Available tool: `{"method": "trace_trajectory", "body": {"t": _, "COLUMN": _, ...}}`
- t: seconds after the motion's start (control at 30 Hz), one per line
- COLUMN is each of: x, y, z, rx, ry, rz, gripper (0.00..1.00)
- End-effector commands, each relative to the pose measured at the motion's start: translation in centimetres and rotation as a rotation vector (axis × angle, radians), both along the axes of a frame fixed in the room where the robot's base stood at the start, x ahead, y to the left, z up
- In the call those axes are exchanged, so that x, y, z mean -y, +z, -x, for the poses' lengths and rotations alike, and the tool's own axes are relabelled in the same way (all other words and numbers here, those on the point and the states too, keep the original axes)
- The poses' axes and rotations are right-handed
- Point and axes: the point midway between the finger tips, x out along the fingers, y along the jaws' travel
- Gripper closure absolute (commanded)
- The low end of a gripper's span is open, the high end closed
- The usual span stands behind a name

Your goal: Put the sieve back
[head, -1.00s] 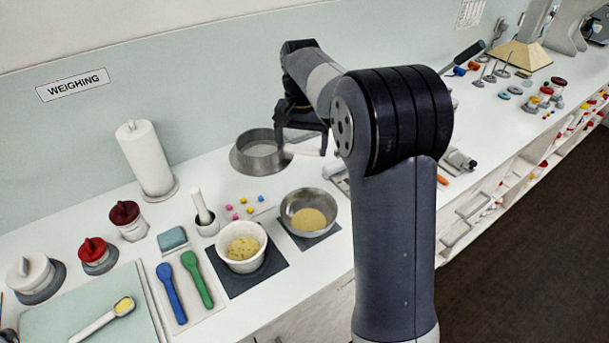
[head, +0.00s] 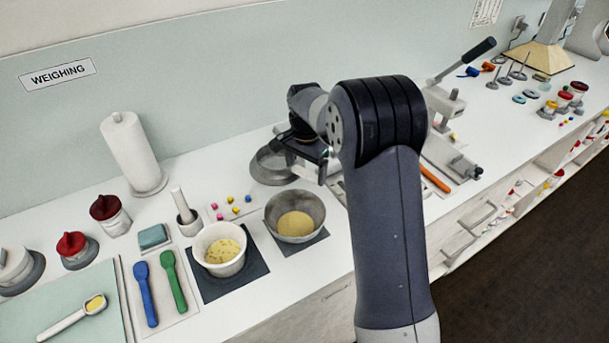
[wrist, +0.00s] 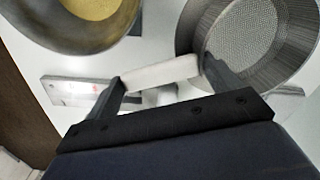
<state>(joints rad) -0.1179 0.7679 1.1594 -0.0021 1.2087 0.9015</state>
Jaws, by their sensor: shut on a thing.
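The sieve (head: 262,172) is a grey round-walled sieve behind the metal bowl in the head view, partly hidden by my gripper. In the wrist view its mesh (wrist: 243,38) and ribbed wall fill the upper right. My gripper (wrist: 163,76) is shut on a pale bar, which looks like the sieve's handle (wrist: 160,72), with one finger at each end of the bar. In the head view my gripper (head: 310,158) is just right of the sieve, and its fingers are hard to make out. I cannot tell whether the sieve touches the counter.
A metal bowl of yellow powder (head: 296,207) stands in front of the sieve, with a white tub (head: 219,266) to its left. Small coloured cubes (head: 231,210) lie left of the sieve. A lever press (head: 446,107) stands to the right.

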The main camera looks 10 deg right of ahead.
Motion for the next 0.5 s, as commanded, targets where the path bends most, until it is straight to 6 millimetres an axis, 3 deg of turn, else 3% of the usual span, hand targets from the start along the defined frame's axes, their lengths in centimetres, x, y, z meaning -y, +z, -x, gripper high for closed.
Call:
{"method": "trace_trajectory", "body": {"t": 0.2, "x": 0.0, "y": -2.8, "z": 0.0, "rx": -0.003, "ry": 0.000, "rz": 0.000, "gripper": 0.43}}
{"method": "trace_trajectory", "body": {"t": 0.5, "x": 0.0, "y": -3.1, "z": 0.0, "rx": 0.000, "ry": 0.001, "rz": 0.000, "gripper": 0.43}}
